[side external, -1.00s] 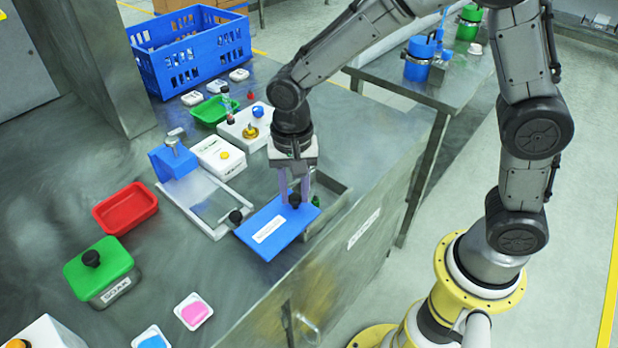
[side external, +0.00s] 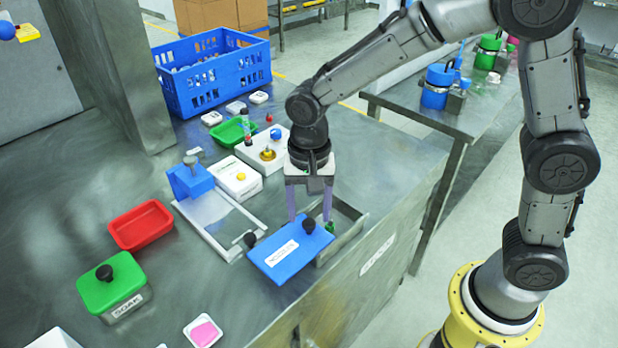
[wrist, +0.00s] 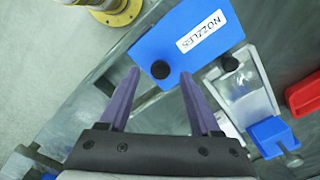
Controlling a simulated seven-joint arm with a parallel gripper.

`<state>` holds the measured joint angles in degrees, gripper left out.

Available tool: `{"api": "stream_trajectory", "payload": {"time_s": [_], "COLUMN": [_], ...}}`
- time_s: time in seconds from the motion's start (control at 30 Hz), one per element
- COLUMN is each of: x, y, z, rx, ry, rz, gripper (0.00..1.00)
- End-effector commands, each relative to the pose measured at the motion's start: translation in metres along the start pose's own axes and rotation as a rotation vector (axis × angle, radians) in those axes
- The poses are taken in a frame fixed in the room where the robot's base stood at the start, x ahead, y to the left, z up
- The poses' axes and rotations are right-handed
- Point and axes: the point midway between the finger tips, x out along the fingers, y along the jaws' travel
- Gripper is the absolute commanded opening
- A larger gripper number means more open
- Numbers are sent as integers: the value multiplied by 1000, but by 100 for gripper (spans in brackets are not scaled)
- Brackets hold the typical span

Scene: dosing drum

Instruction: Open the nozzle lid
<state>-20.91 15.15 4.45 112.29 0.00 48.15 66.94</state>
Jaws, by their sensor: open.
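The blue lid (side external: 290,250), labelled NOZZLES, has a black knob (side external: 309,226) near one edge. It lies off to the left of an open grey metal bin (side external: 350,212), whose interior partly shows. In the wrist view, the lid (wrist: 205,28) has its knob (wrist: 160,69) just ahead of the space between my fingertips. My gripper (side external: 310,217) is open and empty, with its purple fingers apart on either side of the knob. Whether a finger touches the knob I cannot tell. Something small and green (side external: 330,227) shows at the bin.
A white-framed tray (side external: 215,222) with a blue block (side external: 190,180) stands left of the lid. A red tray (side external: 141,227), a green-lidded box (side external: 112,285) and a blue crate (side external: 213,75) stand farther off.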

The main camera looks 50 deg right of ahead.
Motion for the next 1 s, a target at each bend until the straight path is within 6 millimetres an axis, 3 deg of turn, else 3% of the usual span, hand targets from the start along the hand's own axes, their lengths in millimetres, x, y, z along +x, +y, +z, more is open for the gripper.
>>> {"api": "stream_trajectory", "payload": {"time_s": [0.3, 0.5, 0.7, 1.0], "x": [-70, -104, -118, -120], "y": [-1, -1, 0, 0], "z": [0, 0, 0, 0], "rx": [0, 0, 0, 0], "ry": [3, 3, 1, 1], "rz": [-7, -6, -3, -2], "gripper": [64, 64, 64, 64]}}
